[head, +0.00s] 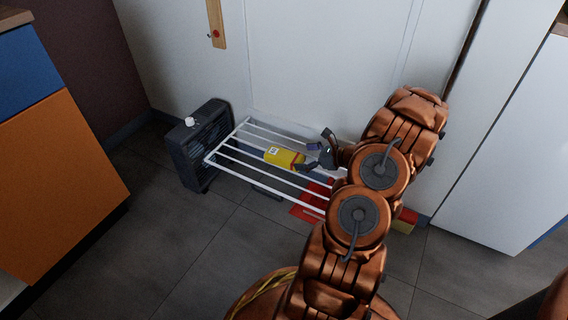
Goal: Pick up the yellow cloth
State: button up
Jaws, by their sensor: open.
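The yellow cloth (281,157) hangs over the bars of a white drying rack (228,162) in the head view. It has a small pale patch on it and a reddish edge at its right. My dark gripper (311,150) is just to the right of the cloth, with its fingers spread apart and pointing left toward it. The lower finger overlaps the cloth's right end in the picture; I cannot tell if they touch. My arm hides the right end of the rack.
A dark heater (199,146) with a white knob stands against the left end of the rack. A red item (308,207) is low beneath the rack. White panels (300,60) rise behind it. An orange cabinet (62,185) stands at left. The grey floor (190,250) in front is clear.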

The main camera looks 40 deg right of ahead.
aim_at(285, 154)
jog(key=b+x, duration=0.1)
jog(key=x, duration=0.1)
jog(key=shift+w+a+f, duration=0.15)
jog(key=shift+w, duration=0.1)
jog(key=shift+r+b+x, duration=0.2)
jog(key=shift+b+x, duration=0.55)
jog(key=shift+x, duration=0.5)
jog(key=shift+r+b+x, duration=0.25)
jog(key=shift+b+x, duration=0.5)
jog(key=shift+x, duration=0.45)
jog(key=shift+w+a, duration=0.15)
jog(key=c, duration=1.3)
